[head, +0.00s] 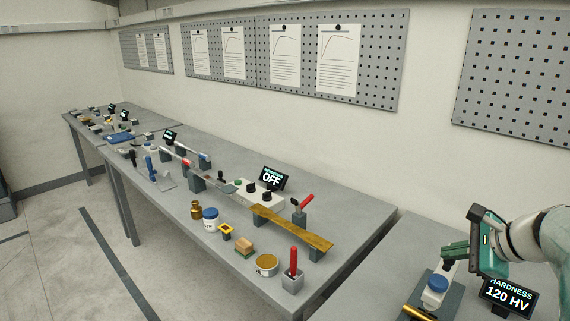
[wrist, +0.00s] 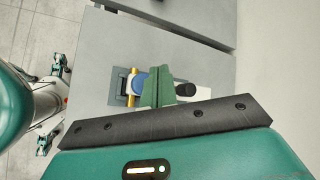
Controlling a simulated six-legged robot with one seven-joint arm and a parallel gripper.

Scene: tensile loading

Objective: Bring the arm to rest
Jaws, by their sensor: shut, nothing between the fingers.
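My arm and green gripper (head: 448,251) are at the right of the head view, over the near right table. The fingers are shut and empty. They stand close above a small device with a blue round top (head: 438,283); I cannot tell whether they touch it. In the wrist view my gripper's green fingers (wrist: 157,86) are together, and the blue top (wrist: 138,82) shows partly behind them. A brass bar (head: 417,313) lies beside the device, and it also shows in the wrist view (wrist: 130,88).
A display reading 120 HV (head: 508,296) stands close to the arm. The long grey bench (head: 345,195) holds a display reading OFF (head: 271,179), a wooden strip (head: 290,228), a red-handled tool (head: 293,265) and several small items. Pegboards hang on the wall.

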